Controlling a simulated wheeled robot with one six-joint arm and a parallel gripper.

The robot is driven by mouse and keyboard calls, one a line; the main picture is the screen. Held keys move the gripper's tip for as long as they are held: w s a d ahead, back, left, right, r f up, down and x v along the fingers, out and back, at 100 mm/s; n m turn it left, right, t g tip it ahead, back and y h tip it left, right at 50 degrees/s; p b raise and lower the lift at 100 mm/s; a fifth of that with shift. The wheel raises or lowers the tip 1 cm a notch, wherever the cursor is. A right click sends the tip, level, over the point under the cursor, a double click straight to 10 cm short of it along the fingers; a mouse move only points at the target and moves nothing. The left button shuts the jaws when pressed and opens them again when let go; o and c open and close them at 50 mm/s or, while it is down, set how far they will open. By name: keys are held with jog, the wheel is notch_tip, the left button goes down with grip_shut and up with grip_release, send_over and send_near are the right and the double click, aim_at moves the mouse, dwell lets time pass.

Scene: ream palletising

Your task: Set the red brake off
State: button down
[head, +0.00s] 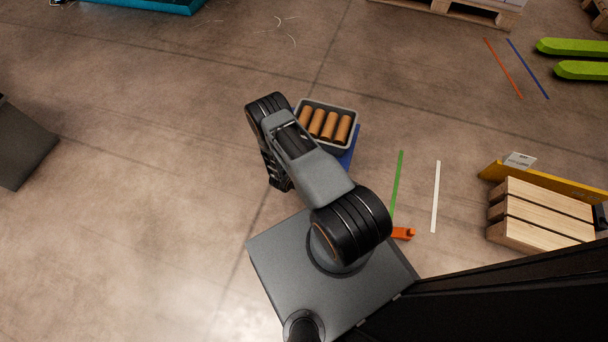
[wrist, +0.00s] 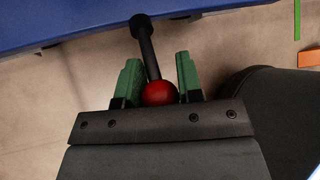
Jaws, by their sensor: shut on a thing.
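The red brake knob (wrist: 160,93) is a ball in the wrist view, at the end of a black lever (wrist: 149,55) that runs up and slightly left to a black round end. My gripper (wrist: 158,80) has green fingers, one on each side of the knob, and is shut on it. The blue body (wrist: 60,22) lies just beyond the lever. In the head view my arm hides the knob, the lever and the fingers; part of the blue body (head: 350,155) shows beside my arm.
A grey bin (head: 328,107) of several brown rolls sits on the blue body. To the right are green (head: 397,185) and white (head: 436,195) floor strips, an orange piece (head: 403,233) and a wooden pallet stack (head: 540,215). The floor at left is mostly clear.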

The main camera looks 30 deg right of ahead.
jog(key=shift+w, duration=0.15)
jog(key=c, duration=0.8)
grip_release()
jog(key=shift+r, duration=0.1)
jog(key=p+v, duration=0.2)
jog(key=v, duration=0.5)
jog(key=p+v, duration=0.2)
jog(key=v, duration=0.4)
jog(key=shift+s+a+r+p, duration=0.25)
jog(key=shift+s+p, duration=0.05)
jog(key=shift+p, duration=0.1)
